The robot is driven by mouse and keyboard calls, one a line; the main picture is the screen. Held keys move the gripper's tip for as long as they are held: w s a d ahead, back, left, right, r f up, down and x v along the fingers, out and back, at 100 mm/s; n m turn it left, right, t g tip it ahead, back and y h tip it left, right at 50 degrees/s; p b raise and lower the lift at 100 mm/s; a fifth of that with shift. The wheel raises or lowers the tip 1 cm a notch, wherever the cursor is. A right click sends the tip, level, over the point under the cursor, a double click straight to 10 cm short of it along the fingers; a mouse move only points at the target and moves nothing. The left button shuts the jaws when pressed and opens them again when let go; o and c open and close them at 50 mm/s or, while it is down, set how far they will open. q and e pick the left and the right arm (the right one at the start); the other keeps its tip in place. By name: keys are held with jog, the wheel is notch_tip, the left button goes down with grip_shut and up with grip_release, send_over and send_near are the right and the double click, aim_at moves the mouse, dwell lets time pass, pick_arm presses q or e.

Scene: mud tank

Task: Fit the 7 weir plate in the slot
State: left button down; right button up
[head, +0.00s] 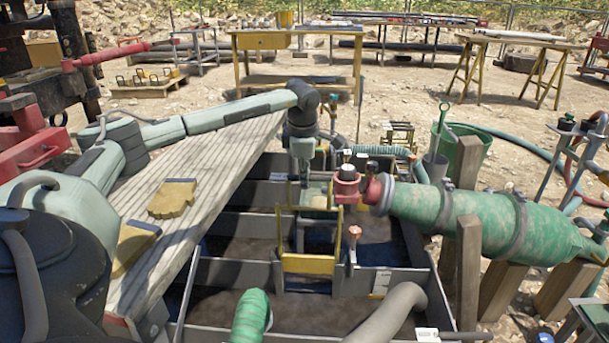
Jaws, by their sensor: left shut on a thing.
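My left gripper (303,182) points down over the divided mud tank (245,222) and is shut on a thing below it. The held thing is small and mostly hidden here; it looks like a yellowish plate (316,201), and I cannot read a number on it. A yellow plate (309,264) stands low in a frame in a nearer divider, below the gripper. Two more yellow plates, one farther (173,198) and one nearer (133,246), lie on the wooden plank at left. I cannot tell whether the held plate touches a slot. My right gripper is not in view.
The wooden plank (215,165) runs along the tank's left side. A red valve fitting (347,185) and a green mottled cylinder (455,215) reach in close at right. A red-knobbed stem (354,234) rises in the tank. Hoses (251,316) cross the front.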

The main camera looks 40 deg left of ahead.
pick_arm(q)
jog(key=shift+f, duration=0.3)
notch_tip(320, 180, down, 9)
jog(key=b, duration=0.5)
jog(key=shift+f, duration=0.15)
dwell(0.6)
jog(key=shift+f, duration=0.15)
dwell(0.3)
jog(key=shift+f+b, duration=1.15)
jog(key=shift+f, duration=0.75)
jog(key=shift+f+b, duration=0.4)
jog(key=shift+f, duration=0.3)
jog(key=shift+f+b, duration=0.35)
jog(key=shift+f, duration=0.3)
jog(key=c, duration=1.5)
grip_release()
